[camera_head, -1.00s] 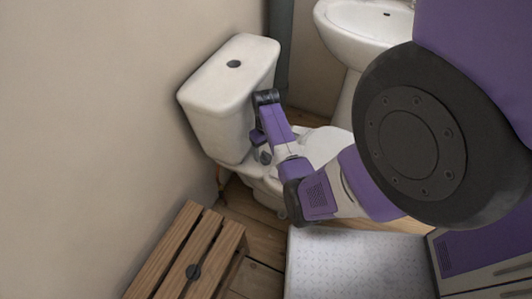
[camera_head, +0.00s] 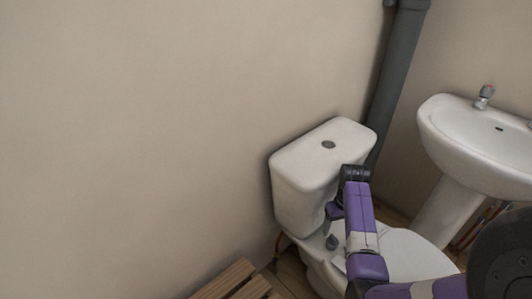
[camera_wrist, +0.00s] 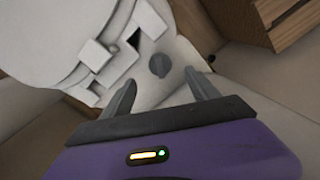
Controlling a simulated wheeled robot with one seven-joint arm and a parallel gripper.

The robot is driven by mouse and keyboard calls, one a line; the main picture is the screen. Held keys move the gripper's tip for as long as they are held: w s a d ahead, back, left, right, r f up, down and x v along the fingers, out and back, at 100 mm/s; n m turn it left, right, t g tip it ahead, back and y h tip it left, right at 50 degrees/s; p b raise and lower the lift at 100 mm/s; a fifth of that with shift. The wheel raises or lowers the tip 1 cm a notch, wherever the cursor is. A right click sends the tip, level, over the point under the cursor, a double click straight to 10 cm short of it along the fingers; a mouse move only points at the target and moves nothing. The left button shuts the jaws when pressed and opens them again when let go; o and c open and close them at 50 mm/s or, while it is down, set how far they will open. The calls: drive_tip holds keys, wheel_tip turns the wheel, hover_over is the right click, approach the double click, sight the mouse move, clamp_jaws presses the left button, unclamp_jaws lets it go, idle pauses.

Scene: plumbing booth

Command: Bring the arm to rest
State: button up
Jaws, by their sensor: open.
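My gripper (camera_wrist: 161,88) is open in the wrist view, its two dark fingers apart with nothing held between them. A dark grey knob-like piece (camera_wrist: 158,65) sits on the white toilet surface just beyond the fingertips, apart from them. The same piece shows in the head view (camera_head: 331,242) beside the toilet seat. My purple and white arm reaches over the toilet (camera_head: 400,255), bent down near the cistern (camera_head: 318,165). The fingertips are not clear in the head view.
A white basin (camera_head: 475,140) on a pedestal stands at the right. A grey pipe (camera_head: 397,80) runs up the corner behind the cistern. A slatted wooden bench (camera_head: 235,283) is at the bottom edge. The bare wall (camera_head: 150,130) fills the left.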

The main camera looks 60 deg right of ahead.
drive_tip(key=shift+n+t+h, duration=0.3)
drive_tip(key=shift+n+h, duration=0.4)
drive_tip(key=shift+h, duration=0.2)
drive_tip(key=a+f, duration=0.1)
drive_tip(key=w+a+f, duration=0.1)
drive_tip(key=a, duration=0.1)
drive_tip(key=w+a+f, duration=0.1)
drive_tip(key=a, duration=0.1)
drive_tip(key=shift+w+a+f, duration=0.1)
drive_tip(key=shift+a+f, duration=0.15)
drive_tip(key=shift+f, duration=0.15)
drive_tip(key=w+a+r+n+t+h, duration=0.1)
drive_tip(key=a+r+n+t, duration=0.15)
drive_tip(key=a, duration=0.85)
drive_tip(key=a+r+n+t+h, duration=0.15)
drive_tip(key=a+t, duration=0.25)
drive_tip(key=a, duration=0.7)
drive_tip(key=s+a+r+n+t+y, duration=0.1)
drive_tip(key=s+a+r+t, duration=0.15)
drive_tip(key=a+r, duration=0.4)
drive_tip(key=s+a+r+n+t+y, duration=0.2)
drive_tip(key=a+r+t, duration=0.1)
drive_tip(key=r, duration=0.7)
drive_tip(key=s+a+r+n+t+y, duration=0.1)
drive_tip(key=s+a+r+t, duration=0.1)
drive_tip(key=a+r, duration=0.5)
wheel_tip(320, 180, up, 14)
drive_tip(key=d+p, duration=0.2)
drive_tip(key=p, duration=1)
drive_tip(key=shift+f, duration=0.15)
